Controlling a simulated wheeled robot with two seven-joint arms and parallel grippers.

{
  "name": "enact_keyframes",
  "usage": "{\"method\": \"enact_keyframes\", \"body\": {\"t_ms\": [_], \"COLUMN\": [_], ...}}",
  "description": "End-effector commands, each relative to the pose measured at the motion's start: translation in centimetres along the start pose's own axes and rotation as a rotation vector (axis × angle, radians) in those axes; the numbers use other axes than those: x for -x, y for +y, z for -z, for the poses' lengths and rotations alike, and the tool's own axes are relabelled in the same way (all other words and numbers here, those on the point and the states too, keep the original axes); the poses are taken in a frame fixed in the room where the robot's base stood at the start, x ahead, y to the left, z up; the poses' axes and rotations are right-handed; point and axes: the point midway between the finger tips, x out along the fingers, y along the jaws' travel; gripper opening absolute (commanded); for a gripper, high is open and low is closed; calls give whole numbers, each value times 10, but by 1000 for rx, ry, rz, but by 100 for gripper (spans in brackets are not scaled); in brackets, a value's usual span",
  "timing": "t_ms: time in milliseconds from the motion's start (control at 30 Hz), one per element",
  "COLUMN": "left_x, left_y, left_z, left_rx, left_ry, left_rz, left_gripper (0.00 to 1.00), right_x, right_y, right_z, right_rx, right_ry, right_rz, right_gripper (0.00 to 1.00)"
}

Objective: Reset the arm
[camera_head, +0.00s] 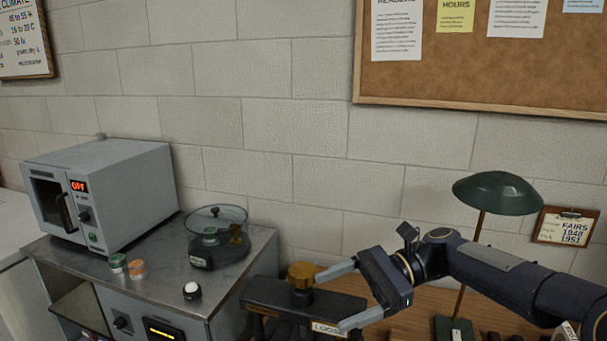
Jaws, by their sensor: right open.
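My right arm comes in from the right, and its dark gripper (330,302) with pale fingers is open, pointing left. Its upper fingertip is close to a brass-yellow knob (302,270) on a dark stand (262,292) with a label that reads like "LOOSE". I cannot tell whether the finger touches the knob. Nothing shows held between the fingers. My left gripper is not in view.
A grey oven-like box (120,185) showing "OFF" stands on a metal cabinet (150,275). Beside it are a round clear-lidded device (217,240), small green (117,263) and orange (136,269) pieces and a white-topped knob (192,290). A green lamp (497,192) stands behind my right arm.

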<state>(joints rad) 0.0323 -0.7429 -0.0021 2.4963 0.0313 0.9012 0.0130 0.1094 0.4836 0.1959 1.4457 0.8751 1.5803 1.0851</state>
Motion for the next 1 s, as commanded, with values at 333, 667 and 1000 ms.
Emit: {"method": "enact_keyframes", "body": {"t_ms": [333,667,1000], "left_x": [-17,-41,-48], "left_y": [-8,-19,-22], "left_z": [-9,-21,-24], "left_rx": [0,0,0], "left_ry": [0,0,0], "left_rz": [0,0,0], "left_gripper": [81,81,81], "right_x": [5,26,30], "right_y": [86,226,279], "right_z": [27,106,151], "right_rx": [335,913,1193], "right_ry": [400,1013,1269], "right_rz": [22,-149,-338], "right_gripper": [80,80,80]}}
